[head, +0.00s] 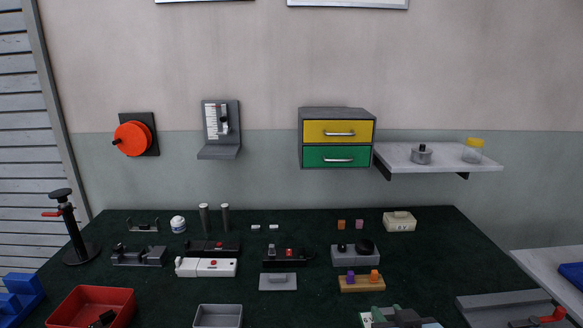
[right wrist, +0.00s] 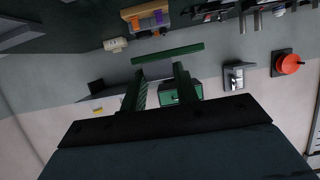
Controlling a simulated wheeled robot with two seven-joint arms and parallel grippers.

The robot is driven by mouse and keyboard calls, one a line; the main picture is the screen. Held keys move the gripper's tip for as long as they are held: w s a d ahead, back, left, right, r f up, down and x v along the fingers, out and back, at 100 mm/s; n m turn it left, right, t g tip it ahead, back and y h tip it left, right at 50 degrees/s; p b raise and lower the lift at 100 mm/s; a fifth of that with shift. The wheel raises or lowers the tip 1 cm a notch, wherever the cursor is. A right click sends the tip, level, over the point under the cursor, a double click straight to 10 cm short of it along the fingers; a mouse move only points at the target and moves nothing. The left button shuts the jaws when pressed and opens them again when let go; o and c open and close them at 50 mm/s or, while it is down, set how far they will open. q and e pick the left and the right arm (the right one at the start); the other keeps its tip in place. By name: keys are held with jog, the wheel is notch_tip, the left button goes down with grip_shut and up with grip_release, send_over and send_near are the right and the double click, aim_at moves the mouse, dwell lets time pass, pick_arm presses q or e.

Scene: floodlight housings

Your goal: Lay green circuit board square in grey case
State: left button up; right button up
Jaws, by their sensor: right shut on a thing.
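The green circuit board (right wrist: 168,54) shows as a thin green bar, seen edge-on, at the fingertips of my right gripper (right wrist: 157,68) in the right wrist view. The two dark fingers are shut on it, with the board reaching past them on both sides. In the head view my right gripper (head: 402,317) is at the bottom edge, right of centre, partly cut off. The grey case (head: 218,317) is an open-topped box at the bottom, left of centre, well to the left of that gripper and apart from it. My left gripper is not in view.
A red bin (head: 92,306) stands left of the case. Bare mat lies between case and gripper.

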jog(key=s+d+r, duration=0.2)
jog(key=s+r, duration=0.1)
jog(key=s, duration=0.2)
jog(key=w+a+f+p, duration=0.1)
jog(key=w+a+f, duration=0.3)
jog(key=w+f, duration=0.3)
jog(key=w, duration=0.4)
jog(key=shift+n+y+p, duration=0.3)
jog(key=shift+y+p, duration=0.1)
notch_tip(320, 180, down, 6)
jog(key=shift+r+b, duration=0.2)
jog(key=shift+b, duration=0.35)
notch_tip(320, 180, down, 3)
jog(key=shift+r, duration=0.2)
jog(key=shift+f, duration=0.7)
